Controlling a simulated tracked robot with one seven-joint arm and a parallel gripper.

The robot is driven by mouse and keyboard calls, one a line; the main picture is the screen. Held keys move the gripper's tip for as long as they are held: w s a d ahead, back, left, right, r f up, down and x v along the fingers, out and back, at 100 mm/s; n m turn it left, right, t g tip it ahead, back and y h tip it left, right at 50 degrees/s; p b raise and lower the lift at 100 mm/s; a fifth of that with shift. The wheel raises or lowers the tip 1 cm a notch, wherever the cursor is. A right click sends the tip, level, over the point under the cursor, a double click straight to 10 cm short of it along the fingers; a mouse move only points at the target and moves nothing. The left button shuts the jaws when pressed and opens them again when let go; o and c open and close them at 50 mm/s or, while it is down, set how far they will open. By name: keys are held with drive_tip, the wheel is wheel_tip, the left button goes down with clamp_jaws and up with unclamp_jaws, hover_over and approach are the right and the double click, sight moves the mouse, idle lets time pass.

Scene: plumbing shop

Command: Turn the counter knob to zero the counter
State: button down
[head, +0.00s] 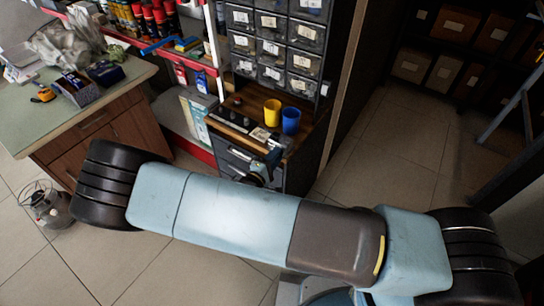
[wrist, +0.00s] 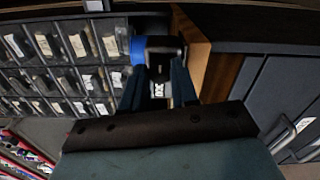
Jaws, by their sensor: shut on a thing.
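My gripper (wrist: 158,72) is shut on a small dark piece at the front of the wooden-topped cabinet, which I take to be the counter knob (wrist: 163,46). Both fingers flank it in the wrist view, and its exact shape and angle are hard to make out. A small white marked patch (wrist: 159,90) shows between the fingers; I cannot read it. In the head view my gripper (head: 268,160) is at the front edge of the wooden top (head: 240,100), mostly hidden behind my arm. The counter's reading cannot be seen.
A yellow cup (head: 272,112) and a blue cup (head: 290,121) stand close behind my gripper. Small-parts drawers (head: 272,48) rise behind them. A workbench (head: 110,90) with boxes is at the left. Tiled floor at the right is free.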

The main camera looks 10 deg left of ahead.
drive_tip(key=shift+f, duration=0.1)
drive_tip(key=c, duration=0.9)
unclamp_jaws()
drive_tip(key=shift+d, duration=0.1)
drive_tip(key=shift+o, duration=0.2)
drive_tip(key=v, duration=1.4)
drive_tip(key=shift+w, duration=0.15)
